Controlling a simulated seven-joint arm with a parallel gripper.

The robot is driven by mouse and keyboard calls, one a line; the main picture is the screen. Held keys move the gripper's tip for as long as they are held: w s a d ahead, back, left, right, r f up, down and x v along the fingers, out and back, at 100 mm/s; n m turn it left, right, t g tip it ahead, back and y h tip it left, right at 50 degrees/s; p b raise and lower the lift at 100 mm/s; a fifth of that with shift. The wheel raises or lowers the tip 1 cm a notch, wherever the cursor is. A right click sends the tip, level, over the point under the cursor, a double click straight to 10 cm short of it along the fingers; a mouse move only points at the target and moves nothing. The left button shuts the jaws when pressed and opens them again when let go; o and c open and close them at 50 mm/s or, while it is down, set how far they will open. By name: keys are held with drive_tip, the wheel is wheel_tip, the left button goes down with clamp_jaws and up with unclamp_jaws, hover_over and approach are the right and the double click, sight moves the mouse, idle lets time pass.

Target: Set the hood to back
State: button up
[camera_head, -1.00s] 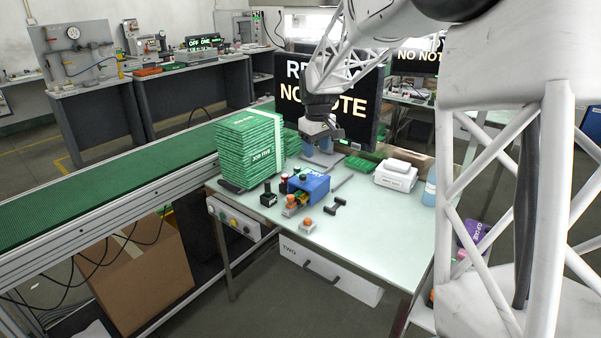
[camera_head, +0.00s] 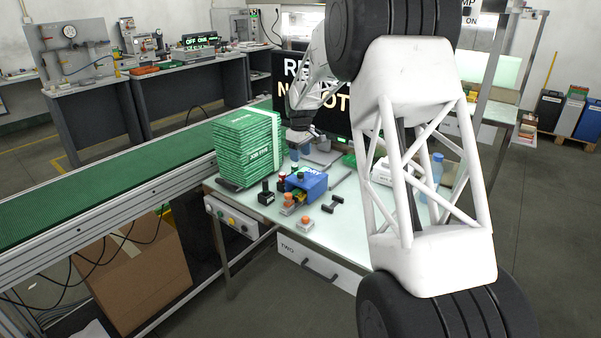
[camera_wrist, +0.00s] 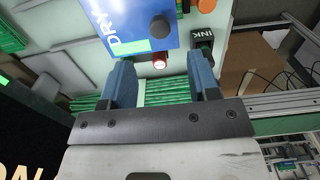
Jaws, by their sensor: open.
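The blue hood (camera_head: 313,184) sits among small parts on the pale green table. In the wrist view it (camera_wrist: 120,25) lies just beyond my fingertips, with white "DRY" lettering, a black round knob and a small red-and-white part near its edge. My gripper (camera_wrist: 160,72) is open, its two blue fingers apart with nothing held between them. In the head view my gripper (camera_head: 297,147) hangs above the back of the table, behind the hood and beside the green stack. The fingers do not visibly touch the hood.
A tall stack of green packs (camera_head: 245,148) stands left of the hood beside the conveyor (camera_head: 110,197). A black ink bottle (camera_head: 266,195), an orange-topped part (camera_head: 305,223) and a black handle (camera_head: 333,204) stand around the hood. A dark screen (camera_head: 283,72) rises behind. My arm covers the table's right side.

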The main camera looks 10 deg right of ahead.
sight(300, 173)
drive_tip(key=shift+f, duration=0.15)
drive_tip(key=shift+f, duration=3.75)
drive_tip(key=shift+c, duration=0.3)
clamp_jaws()
